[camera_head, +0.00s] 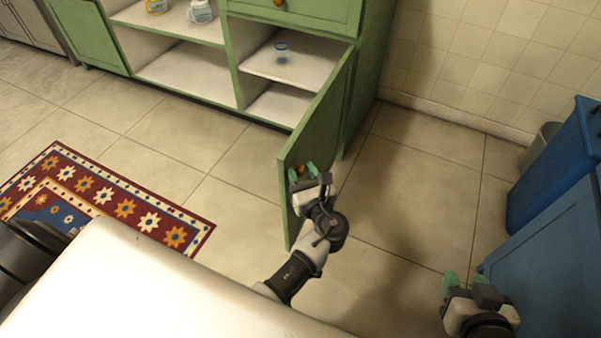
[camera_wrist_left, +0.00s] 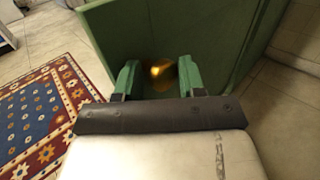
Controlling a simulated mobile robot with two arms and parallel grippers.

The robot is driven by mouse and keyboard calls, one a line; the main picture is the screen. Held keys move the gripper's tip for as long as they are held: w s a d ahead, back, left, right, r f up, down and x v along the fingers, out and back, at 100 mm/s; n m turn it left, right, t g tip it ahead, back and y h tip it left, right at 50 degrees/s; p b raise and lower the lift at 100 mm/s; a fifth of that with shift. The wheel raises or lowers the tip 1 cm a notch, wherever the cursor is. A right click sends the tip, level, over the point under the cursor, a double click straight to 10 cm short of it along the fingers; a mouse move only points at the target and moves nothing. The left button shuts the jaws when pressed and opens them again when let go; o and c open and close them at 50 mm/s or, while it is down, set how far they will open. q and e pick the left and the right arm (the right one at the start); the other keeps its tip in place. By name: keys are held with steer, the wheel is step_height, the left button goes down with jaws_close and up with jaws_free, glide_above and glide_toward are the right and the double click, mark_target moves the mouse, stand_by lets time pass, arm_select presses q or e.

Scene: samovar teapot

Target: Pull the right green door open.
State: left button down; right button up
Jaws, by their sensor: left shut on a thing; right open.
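The right green door (camera_head: 318,142) of the low cabinet stands swung well out from the front, its free edge toward me. Its round brass knob (camera_head: 298,170) is near that free edge, partly hidden by my fingers. My left gripper (camera_head: 303,172) is at the knob, shut on it. In the left wrist view the shiny knob (camera_wrist_left: 160,72) sits between the two green fingertips of my left gripper (camera_wrist_left: 159,80), against the green door panel (camera_wrist_left: 215,35). My right gripper (camera_head: 463,281) is open and empty, at the lower right, apart from the door.
A patterned rug (camera_head: 120,195) lies at left. Blue furniture (camera_head: 555,245) stands at right. Tiled floor (camera_head: 415,190) between is clear.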

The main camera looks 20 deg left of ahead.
arm_select(q)
steer(key=shift+w+d+r, duration=0.35)
steer(key=shift+w+d, duration=0.1)
steer(key=shift+w, duration=0.05)
steer(key=c, duration=1.1)
jaws_free()
steer(key=o, duration=0.3)
steer(key=shift+w+f, duration=0.15)
steer(key=shift+w, duration=0.15)
steer(key=shift+s+a, duration=0.1)
